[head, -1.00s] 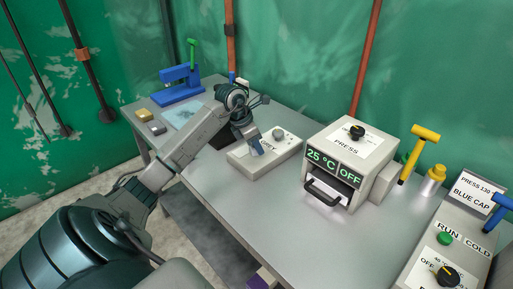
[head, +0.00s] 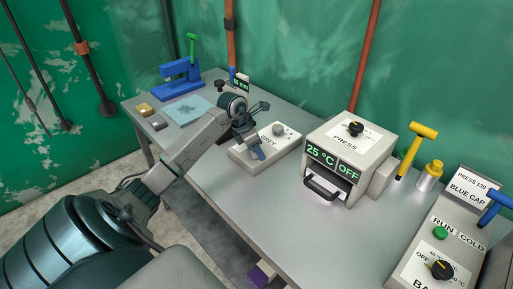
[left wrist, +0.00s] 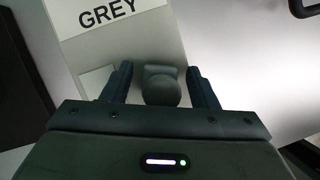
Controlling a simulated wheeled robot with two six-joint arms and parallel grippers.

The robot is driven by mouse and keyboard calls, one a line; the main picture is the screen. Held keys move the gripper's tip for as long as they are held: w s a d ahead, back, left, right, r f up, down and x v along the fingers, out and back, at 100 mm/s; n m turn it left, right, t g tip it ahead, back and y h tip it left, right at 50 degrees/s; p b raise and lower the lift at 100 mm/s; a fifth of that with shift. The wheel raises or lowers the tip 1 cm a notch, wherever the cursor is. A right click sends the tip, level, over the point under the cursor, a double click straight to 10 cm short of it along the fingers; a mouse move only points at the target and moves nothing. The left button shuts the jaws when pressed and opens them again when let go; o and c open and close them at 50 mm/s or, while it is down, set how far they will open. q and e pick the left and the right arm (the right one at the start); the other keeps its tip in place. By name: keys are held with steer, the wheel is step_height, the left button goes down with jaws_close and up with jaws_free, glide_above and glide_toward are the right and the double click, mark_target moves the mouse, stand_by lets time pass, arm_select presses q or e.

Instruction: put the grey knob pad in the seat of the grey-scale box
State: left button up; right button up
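The grey-scale box (head: 262,163) is a low pale box with a GREY label, standing on the table left of the press. Its label also shows in the left wrist view (left wrist: 108,14). My left gripper (head: 258,146) is low over the box's near left part. In the left wrist view the grey knob pad (left wrist: 162,88), a round knob on a squarish base, sits between the fingers of my left gripper (left wrist: 160,82). Gaps seem to show on both sides of it. The pad's underside is hidden, so I cannot tell whether it is in the seat. My right gripper is out of view.
A round grey knob (head: 279,130) stands on the box's far part. The press (head: 335,150) reads 25 °C, OFF. A blue stand (head: 182,82), a light blue sheet (head: 190,110) and small blocks (head: 144,109) lie at the back left. Bare table (head: 290,190) lies in front.

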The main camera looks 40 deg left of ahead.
arm_select(q)
steer(key=shift+r, duration=0.25)
steer(key=b+v, duration=0.3)
steer(key=v, duration=0.8)
steer(key=shift+s+r, duration=0.2)
steer(key=shift+r, duration=0.15)
